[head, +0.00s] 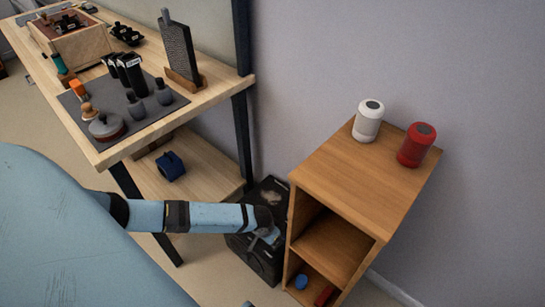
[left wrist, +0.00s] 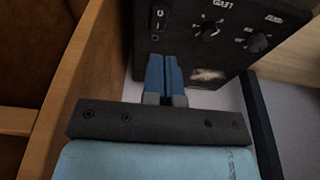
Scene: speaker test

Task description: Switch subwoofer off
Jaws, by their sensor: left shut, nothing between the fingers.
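The subwoofer (head: 272,194) is a black box on the floor, between the shelf unit and the workbench. In the left wrist view its dark panel (left wrist: 180,45) shows a black rocker switch (left wrist: 160,20) at the upper left, with small white marks below it. My left gripper (head: 274,238) reaches in front of the subwoofer and hides part of it. In the left wrist view its blue fingers (left wrist: 164,68) are together and empty, just below the switch in the picture. I cannot tell whether they touch the panel. My right gripper is not in view.
Two knobs (left wrist: 208,29) sit right of the switch. A wooden shelf unit (head: 350,185) stands close on the right, with a white speaker (head: 368,122) and a red speaker (head: 416,147) on top. A workbench (head: 215,92) with kitchen items stands at the left.

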